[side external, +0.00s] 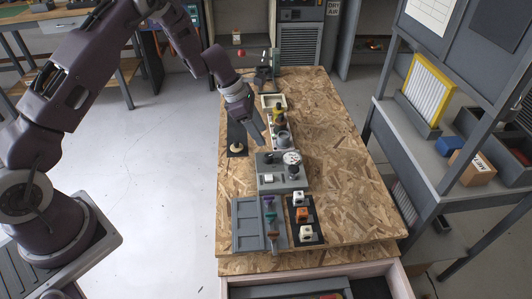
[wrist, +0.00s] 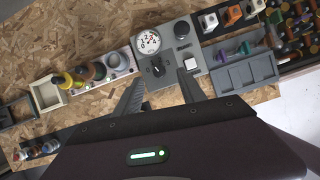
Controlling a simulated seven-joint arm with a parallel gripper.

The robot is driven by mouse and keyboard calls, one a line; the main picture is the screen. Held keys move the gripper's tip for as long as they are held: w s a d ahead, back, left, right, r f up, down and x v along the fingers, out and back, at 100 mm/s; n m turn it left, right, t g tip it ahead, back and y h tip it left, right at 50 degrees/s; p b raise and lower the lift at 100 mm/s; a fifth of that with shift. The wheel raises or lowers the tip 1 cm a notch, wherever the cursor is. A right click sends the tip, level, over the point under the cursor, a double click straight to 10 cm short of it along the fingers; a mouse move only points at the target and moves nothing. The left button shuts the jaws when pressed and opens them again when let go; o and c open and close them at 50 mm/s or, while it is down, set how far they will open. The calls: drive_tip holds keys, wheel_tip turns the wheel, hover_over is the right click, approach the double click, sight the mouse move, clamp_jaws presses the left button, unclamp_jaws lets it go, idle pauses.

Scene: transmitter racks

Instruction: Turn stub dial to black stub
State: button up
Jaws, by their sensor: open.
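A grey panel box (side external: 284,183) on the table carries a round white gauge (wrist: 147,41), a black round knob (wrist: 182,29), a white block (wrist: 190,63) and a small dark dial (wrist: 156,69) with a light mark. I cannot tell for sure that this dark dial is the stub dial, and I cannot make out a black stub. My gripper (wrist: 160,77) is open and empty. In the wrist view its two fingertips lie on either side of the dark dial. In the side view my gripper (side external: 262,141) is above the table, just behind the panel; contact cannot be told.
Behind the panel, a pale strip (wrist: 101,83) holds yellow, brown and grey round parts. A cream tray (side external: 274,101) lies beyond it. In front are a grey divided tray (side external: 247,224) and a black mat with white and orange blocks (side external: 302,215). The table's right side is clear.

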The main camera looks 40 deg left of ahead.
sight(268, 156)
drive_tip(key=shift+n, duration=0.6)
drive_tip(key=f, duration=0.4)
drive_tip(key=shift+w+a, duration=0.2)
drive_tip(key=shift+a, duration=0.2)
drive_tip(key=x, duration=0.6)
drive_tip(key=shift+f, duration=0.15)
drive_tip(key=shift+c, duration=0.5)
clamp_jaws()
